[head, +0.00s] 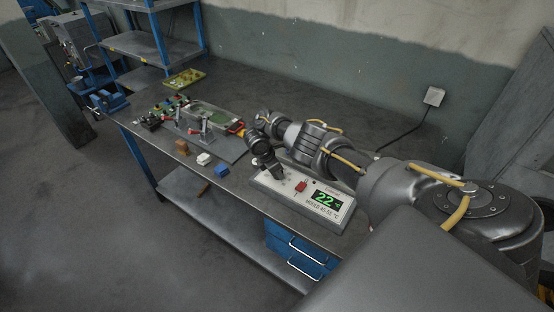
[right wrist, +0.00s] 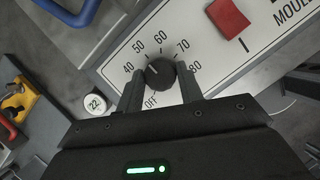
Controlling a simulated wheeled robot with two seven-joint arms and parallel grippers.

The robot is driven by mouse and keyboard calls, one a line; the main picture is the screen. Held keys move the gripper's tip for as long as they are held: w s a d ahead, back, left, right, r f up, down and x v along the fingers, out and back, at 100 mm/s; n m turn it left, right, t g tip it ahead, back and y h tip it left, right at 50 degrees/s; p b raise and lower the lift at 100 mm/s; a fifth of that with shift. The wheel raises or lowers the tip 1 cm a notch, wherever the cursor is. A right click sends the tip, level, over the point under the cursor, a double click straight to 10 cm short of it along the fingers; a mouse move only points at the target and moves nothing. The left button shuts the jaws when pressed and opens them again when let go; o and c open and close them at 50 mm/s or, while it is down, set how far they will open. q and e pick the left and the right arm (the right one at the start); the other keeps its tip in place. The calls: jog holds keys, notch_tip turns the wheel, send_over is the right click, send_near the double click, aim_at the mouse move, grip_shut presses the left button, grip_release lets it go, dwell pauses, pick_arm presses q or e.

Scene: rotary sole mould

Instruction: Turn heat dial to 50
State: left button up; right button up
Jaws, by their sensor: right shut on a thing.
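The heat dial (right wrist: 160,72) is a small black knob on a white control box, in the right wrist view. Its printed scale runs from OFF through 40, 50, 60 and 70 to 80. A small pale mark on the knob faces up and left, roughly between 40 and 50; its exact setting is hard to tell. My right gripper (right wrist: 160,85) is shut on the dial, one finger on each side. In the head view the control box (head: 335,218) lies on the bench with a green display (head: 327,200) reading 22, and my right gripper (head: 281,177) hides the dial.
A red switch (head: 300,187) sits on the box beside the dial. Blue drawers (head: 290,253) hang below.

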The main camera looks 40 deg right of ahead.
dwell(0.5)
jog(key=o, duration=1)
